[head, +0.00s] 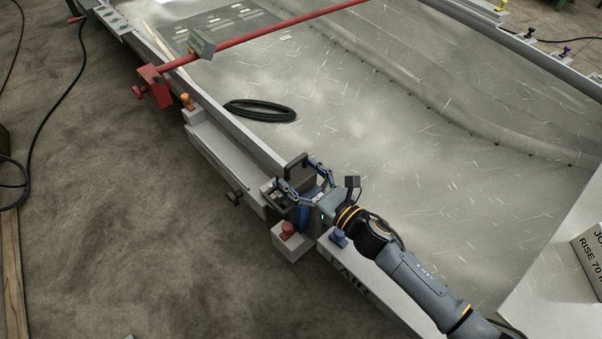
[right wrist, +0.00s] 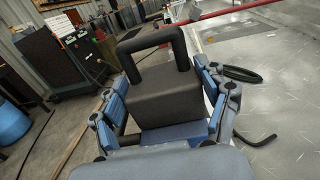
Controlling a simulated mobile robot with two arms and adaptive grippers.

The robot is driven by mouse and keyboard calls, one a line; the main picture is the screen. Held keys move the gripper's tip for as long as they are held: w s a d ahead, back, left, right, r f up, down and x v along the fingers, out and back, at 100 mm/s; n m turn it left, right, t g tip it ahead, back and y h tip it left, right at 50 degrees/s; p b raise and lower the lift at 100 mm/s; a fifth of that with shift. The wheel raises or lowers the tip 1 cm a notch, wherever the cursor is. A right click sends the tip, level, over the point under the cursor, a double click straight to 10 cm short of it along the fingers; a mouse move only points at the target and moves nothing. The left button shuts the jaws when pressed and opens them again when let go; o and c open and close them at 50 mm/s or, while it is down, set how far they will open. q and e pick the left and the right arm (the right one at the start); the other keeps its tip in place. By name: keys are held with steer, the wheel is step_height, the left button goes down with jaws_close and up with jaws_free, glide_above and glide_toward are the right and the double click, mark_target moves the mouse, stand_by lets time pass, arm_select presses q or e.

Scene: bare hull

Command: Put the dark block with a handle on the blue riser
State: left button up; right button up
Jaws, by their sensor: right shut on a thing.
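The dark block with a handle (right wrist: 165,98) fills the middle of the right wrist view, its black handle (right wrist: 155,42) arching up on top. In the head view its handle (head: 296,161) shows too. My right gripper (head: 297,187) is shut on the block, with one blue-grey finger on each side of it. A blue surface, which looks like the blue riser (right wrist: 175,133), shows just below the block, and blue also shows under the gripper in the head view (head: 304,216). I cannot tell whether the block touches it. My left gripper is not in view.
A red bar (head: 262,34) with a red clamp (head: 155,88) crosses the metal sheet. A black cable coil (head: 260,110) lies on the sheet. A red knob (head: 288,229) and a blue knob (head: 338,237) stand close to my right gripper on the edge rail. A sign (head: 592,252) stands at right.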

steer(key=o, duration=1.8)
steer(key=shift+s, duration=0.1)
steer(key=v, duration=1.2)
steer(key=shift+b, duration=0.4)
